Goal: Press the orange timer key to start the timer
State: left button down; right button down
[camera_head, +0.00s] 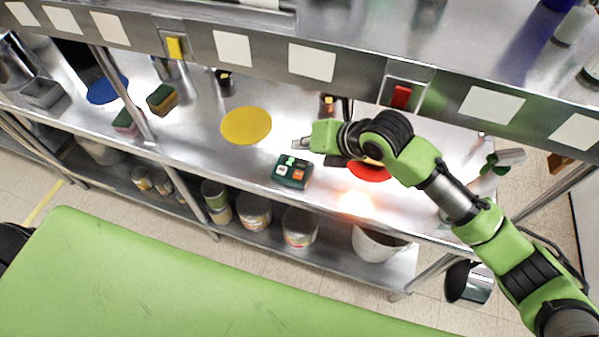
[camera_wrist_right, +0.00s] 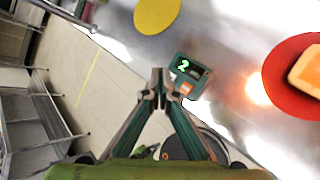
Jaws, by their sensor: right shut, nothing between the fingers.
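The dark green timer (camera_head: 291,172) lies on the steel counter, with a white key and an orange key (camera_head: 299,174) on top. In the right wrist view the timer (camera_wrist_right: 196,74) shows a green digit that looks like a 2, and its orange key (camera_wrist_right: 185,88) is just right of my fingertips. My right gripper (camera_head: 301,143) is shut and empty, above the counter by the timer's far side in the head view. Its closed fingertips (camera_wrist_right: 158,73) also show in the right wrist view, apart from the orange key in the picture. My left gripper is out of view.
A yellow disc (camera_head: 246,125) lies left of the timer. A red disc (camera_head: 368,174) lies right of it, partly under my right arm; the wrist view shows an orange-topped block (camera_wrist_right: 308,70) on it. An overhead shelf edge carries a red switch (camera_head: 401,96) and a yellow switch (camera_head: 175,47).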

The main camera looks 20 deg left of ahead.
aim_at(301, 175)
jog(key=shift+f, duration=0.15)
notch_tip(301, 175, down, 8)
jog(key=b, duration=0.6)
jog(key=shift+f+b, duration=0.25)
jog(key=shift+b, duration=0.1)
dwell(1.1)
jog(key=shift+f+b, duration=0.3)
jog(key=shift+f, duration=0.1)
jog(key=shift+f+b, duration=0.3)
jog(key=shift+f, duration=0.25)
dwell(0.5)
dwell(0.3)
jog(key=shift+r+p, duration=0.7)
jog(key=shift+r, duration=0.25)
jog(key=shift+r, duration=0.1)
